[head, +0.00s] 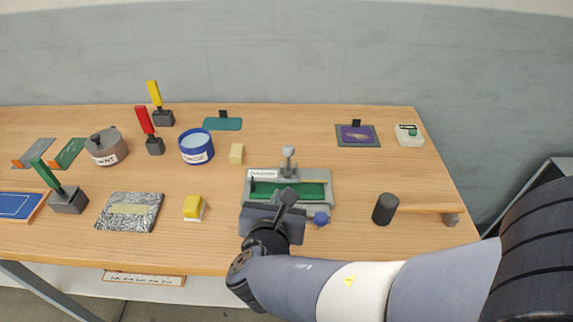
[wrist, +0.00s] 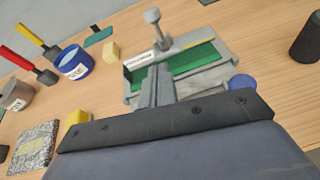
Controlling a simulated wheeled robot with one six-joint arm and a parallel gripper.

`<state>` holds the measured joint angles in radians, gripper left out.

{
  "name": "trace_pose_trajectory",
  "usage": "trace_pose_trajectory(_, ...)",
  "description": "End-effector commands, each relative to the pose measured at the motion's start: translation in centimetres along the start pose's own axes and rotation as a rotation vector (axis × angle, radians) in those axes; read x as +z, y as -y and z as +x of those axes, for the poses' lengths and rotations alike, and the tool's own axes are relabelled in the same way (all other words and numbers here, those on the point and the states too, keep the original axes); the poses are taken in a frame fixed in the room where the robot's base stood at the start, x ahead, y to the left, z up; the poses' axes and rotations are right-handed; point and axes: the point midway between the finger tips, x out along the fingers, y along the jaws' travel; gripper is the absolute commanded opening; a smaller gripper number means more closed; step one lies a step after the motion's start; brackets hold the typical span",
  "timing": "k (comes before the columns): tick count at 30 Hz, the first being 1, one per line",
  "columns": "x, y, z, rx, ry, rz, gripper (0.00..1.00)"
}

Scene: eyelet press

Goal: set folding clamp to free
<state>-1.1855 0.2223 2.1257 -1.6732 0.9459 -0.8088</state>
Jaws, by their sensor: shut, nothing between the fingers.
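A grey bench fixture with a green bed (head: 315,190), likely the folding clamp, stands near the table's front edge, right of centre. It has a white label at its back left, too small to read surely. A grey post with a round pale knob (head: 288,153) rises at its back, seen also in the wrist view (wrist: 152,17). A blue round knob (head: 321,219) sits at its front right, also in the wrist view (wrist: 242,83). My gripper (head: 288,196) is shut and empty over the fixture's front; its fingers (wrist: 155,85) hide part of the bed. Contact cannot be told.
A mallet with a dark head (head: 385,209) lies to the right. A small beige block (head: 236,153), blue tin (head: 197,146), yellow block (head: 194,207) and foil-wrapped slab (head: 130,212) lie to the left. Red, yellow and green levers stand farther left. The table behind the fixture is mostly clear.

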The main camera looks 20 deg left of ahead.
Motion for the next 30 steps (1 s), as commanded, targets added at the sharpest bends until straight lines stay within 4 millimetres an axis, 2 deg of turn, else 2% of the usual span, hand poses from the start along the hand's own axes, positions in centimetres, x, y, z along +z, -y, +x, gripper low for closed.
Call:
trace_pose_trajectory(12, -0.1, 0.2, 8.1, -0.007, -0.003, 0.002, 0.00)
trace_pose_trajectory(14, 1.3, 0.1, 8.5, -0.005, 0.000, 0.006, 0.00)
trace_pose_trajectory(18, 2.3, 0.1, 9.7, -0.002, -0.001, 0.004, 0.00)
trace_pose_trajectory(30, 2.8, 0.1, 10.4, 0.000, -0.001, 0.004, 0.00)
